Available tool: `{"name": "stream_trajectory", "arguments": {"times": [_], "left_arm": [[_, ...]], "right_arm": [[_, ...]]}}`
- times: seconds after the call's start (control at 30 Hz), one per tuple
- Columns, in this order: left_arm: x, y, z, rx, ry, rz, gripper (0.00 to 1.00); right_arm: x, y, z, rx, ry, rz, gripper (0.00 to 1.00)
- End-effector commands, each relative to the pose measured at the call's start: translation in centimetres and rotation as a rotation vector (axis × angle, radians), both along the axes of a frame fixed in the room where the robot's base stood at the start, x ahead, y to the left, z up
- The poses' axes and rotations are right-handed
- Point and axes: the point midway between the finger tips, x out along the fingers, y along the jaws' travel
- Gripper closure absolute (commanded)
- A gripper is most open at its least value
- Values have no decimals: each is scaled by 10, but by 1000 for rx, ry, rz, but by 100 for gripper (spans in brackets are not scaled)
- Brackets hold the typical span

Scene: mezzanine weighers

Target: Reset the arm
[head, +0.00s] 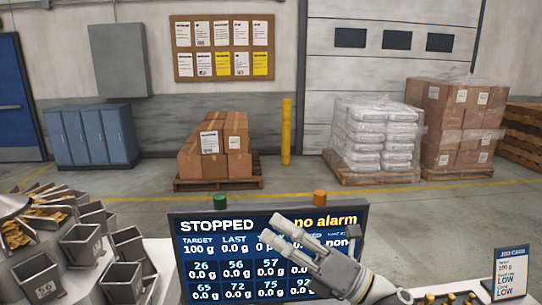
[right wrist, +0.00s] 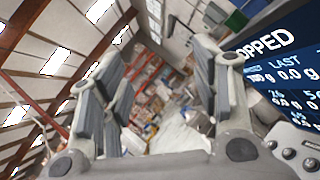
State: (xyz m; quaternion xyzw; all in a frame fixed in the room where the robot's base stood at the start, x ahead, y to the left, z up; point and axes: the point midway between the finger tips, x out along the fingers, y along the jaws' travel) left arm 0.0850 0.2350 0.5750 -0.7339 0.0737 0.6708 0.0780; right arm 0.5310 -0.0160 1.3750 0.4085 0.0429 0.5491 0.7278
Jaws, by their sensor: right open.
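My right gripper (head: 277,230) reaches in from the lower right in the head view, in front of the display screen (head: 215,262), and covers part of its text. The screen reads "STOPPED" and "no alarm", with a target of 100 g. In the right wrist view the fingers of my right gripper (right wrist: 160,75) stand apart with nothing between them. The screen (right wrist: 285,72) also shows at the right of that view, beside one finger. My left gripper is not in view.
Several metal weigher hoppers (head: 80,245) stand at the lower left. A job card (head: 511,273) stands at the right edge. A green button (head: 220,201) and an orange one (head: 320,197) sit above the screen. Pallets with boxes (head: 225,140) and bags (head: 375,140) are far behind.

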Motion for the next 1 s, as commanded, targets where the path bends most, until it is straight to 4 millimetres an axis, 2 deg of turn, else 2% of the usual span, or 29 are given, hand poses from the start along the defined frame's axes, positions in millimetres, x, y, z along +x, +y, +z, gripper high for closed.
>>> {"name": "stream_trajectory", "arguments": {"times": [0.13,0.23,0.37,0.47,0.57,0.6,0.7,0.83,1.0], "left_arm": [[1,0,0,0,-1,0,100],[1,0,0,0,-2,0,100],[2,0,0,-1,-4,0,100],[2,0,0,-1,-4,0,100],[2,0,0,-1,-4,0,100],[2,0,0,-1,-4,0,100],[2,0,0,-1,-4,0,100],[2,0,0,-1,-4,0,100],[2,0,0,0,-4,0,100]], "right_arm": [[20,-31,-23,291,358,-150,43],[29,-60,-54,478,605,-259,43],[27,-99,-114,711,933,-414,43],[9,-127,-169,884,1182,-547,43],[-24,-151,-227,1048,1424,-693,43],[-42,-159,-249,1110,1519,-756,43],[-90,-173,-296,1244,1721,-913,43],[-148,-183,-335,1366,1913,-1088,43],[-216,-188,-363,1475,2089,-1291,43]]}}
